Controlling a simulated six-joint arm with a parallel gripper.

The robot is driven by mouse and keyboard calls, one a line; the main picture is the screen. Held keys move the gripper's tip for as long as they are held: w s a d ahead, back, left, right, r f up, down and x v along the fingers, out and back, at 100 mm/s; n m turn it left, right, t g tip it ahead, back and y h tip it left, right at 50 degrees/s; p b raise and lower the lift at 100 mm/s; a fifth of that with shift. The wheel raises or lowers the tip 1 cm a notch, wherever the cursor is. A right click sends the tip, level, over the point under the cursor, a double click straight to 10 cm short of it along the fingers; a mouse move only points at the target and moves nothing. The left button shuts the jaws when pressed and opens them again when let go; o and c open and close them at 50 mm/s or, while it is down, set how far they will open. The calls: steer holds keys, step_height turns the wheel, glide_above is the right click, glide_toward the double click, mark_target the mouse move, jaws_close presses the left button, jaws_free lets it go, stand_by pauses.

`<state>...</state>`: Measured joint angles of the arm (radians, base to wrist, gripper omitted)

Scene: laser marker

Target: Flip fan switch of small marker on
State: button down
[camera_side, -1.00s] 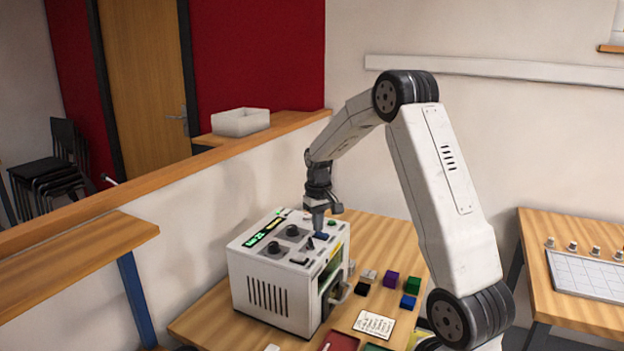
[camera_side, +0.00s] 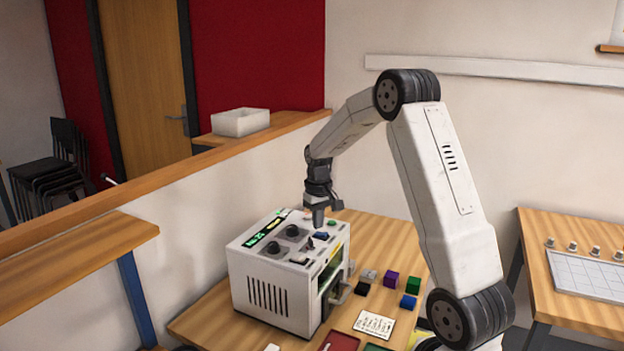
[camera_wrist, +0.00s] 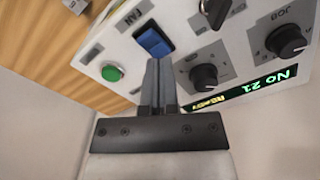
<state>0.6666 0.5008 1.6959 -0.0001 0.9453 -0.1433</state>
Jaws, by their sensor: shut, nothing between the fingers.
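The small marker (camera_side: 275,293) is a white box with slots in its side, standing on the wooden table. Its fan switch (camera_wrist: 153,42) is a blue rocker beside the FAN label in the wrist view. I cannot tell which way the rocker is tilted. My gripper (camera_side: 318,226) is shut and empty, pointing down just above the panel near the switch. In the wrist view its fingertips (camera_wrist: 159,66) lie right beside the rocker's near end; contact cannot be told.
A green button (camera_wrist: 112,73), black knobs (camera_wrist: 204,78) and a lit green display (camera_wrist: 237,93) surround the switch. Several small coloured blocks, including a purple one (camera_side: 391,279), lie right of the marker. A white card (camera_side: 374,323) lies in front of them.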

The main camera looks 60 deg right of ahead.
steer(key=shift+r, duration=2.85)
steer(key=shift+n+t, duration=0.3)
steer(key=shift+n, duration=0.4)
steer(key=a, duration=0.2)
steer(key=a+f, duration=0.1)
steer(key=a, duration=0.2)
steer(key=w+a+f, duration=0.1)
steer(key=a, duration=0.2)
steer(key=s+a+f+n, duration=0.1)
steer(key=s+a+f, duration=0.1)
steer(key=a, duration=0.5)
steer(key=s+a+f+n+t, duration=0.1)
steer(key=s+a+f+n, duration=0.1)
steer(key=a, duration=0.5)
steer(key=s+a+f+n+t, duration=0.1)
steer(key=s+a+f, duration=0.2)
steer(key=s+a, duration=0.3)
steer(key=shift+a+f+n, duration=0.15)
steer(key=shift+a+n, duration=0.15)
steer(key=shift+a, duration=0.3)
